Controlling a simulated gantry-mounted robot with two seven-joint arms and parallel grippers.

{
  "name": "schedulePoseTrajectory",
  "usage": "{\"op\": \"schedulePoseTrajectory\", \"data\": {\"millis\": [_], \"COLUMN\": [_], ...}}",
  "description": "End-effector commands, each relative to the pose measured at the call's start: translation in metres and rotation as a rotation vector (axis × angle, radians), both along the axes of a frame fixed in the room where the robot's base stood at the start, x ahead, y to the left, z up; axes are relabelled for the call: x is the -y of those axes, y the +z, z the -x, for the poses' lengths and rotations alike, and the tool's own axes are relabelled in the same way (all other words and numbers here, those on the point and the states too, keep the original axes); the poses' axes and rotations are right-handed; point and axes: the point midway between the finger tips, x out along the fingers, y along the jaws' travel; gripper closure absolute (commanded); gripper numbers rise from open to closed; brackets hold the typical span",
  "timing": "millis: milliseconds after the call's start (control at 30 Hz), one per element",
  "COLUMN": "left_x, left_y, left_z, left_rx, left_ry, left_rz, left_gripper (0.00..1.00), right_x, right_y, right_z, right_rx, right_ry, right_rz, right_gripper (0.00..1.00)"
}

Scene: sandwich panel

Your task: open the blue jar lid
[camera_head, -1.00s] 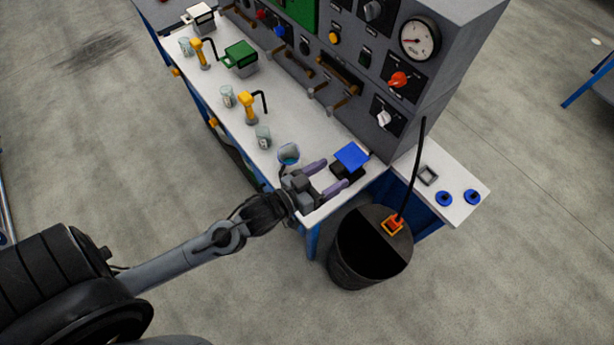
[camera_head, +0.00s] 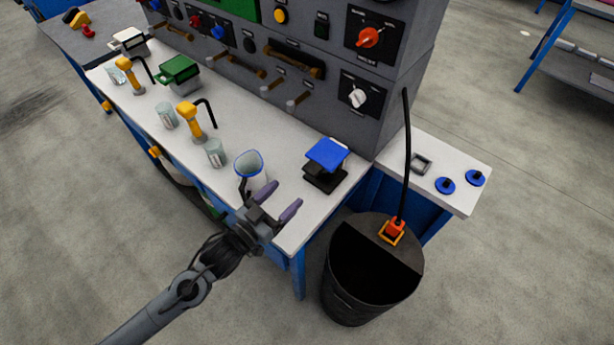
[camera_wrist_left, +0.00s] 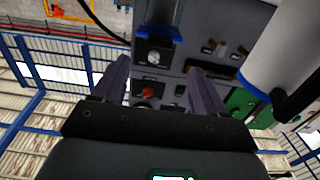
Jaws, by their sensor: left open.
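A squarish jar with a flat blue lid (camera_head: 327,153) and a dark lower part (camera_head: 324,178) stands at the near right end of the white bench. The lid looks tilted; I cannot tell if it is seated. The lid also shows as a blue edge in the left wrist view (camera_wrist_left: 158,32), beyond the fingers. My left gripper (camera_head: 279,201) is open and empty, left of and nearer than the jar, apart from it, by the bench's front edge. Its two purple-grey fingers show in the left wrist view (camera_wrist_left: 158,70). My right gripper is not in view.
A blue-rimmed cup (camera_head: 249,166) stands close left of my gripper; its white side fills the wrist view's right (camera_wrist_left: 280,52). Glasses, yellow-handled tools and a green-lidded box (camera_head: 180,70) line the bench. The control panel (camera_head: 345,85) rises behind. A black bin (camera_head: 350,298) stands right.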

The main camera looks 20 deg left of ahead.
Motion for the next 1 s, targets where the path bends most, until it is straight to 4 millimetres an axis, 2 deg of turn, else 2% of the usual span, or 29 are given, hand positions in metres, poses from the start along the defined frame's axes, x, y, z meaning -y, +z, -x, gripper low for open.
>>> {"op": "schedulePoseTrajectory", "data": {"millis": [600,800,1000], "left_x": [0.026,0.030,0.031], "left_y": [0.000,0.001,0.001], "left_z": [-0.081,-0.093,-0.095], "left_rx": [0.002,0.001,0.000], "left_ry": [0.000,0.000,0.000], "left_rz": [0.002,0.001,0.001], "left_gripper": [0.28,0.28,0.28], "right_x": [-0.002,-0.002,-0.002], "right_y": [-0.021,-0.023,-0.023], "right_z": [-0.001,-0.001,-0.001], "right_rx": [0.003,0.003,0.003], "right_ry": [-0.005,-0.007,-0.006], "right_rz": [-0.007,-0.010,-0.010], "right_gripper": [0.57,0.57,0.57]}}
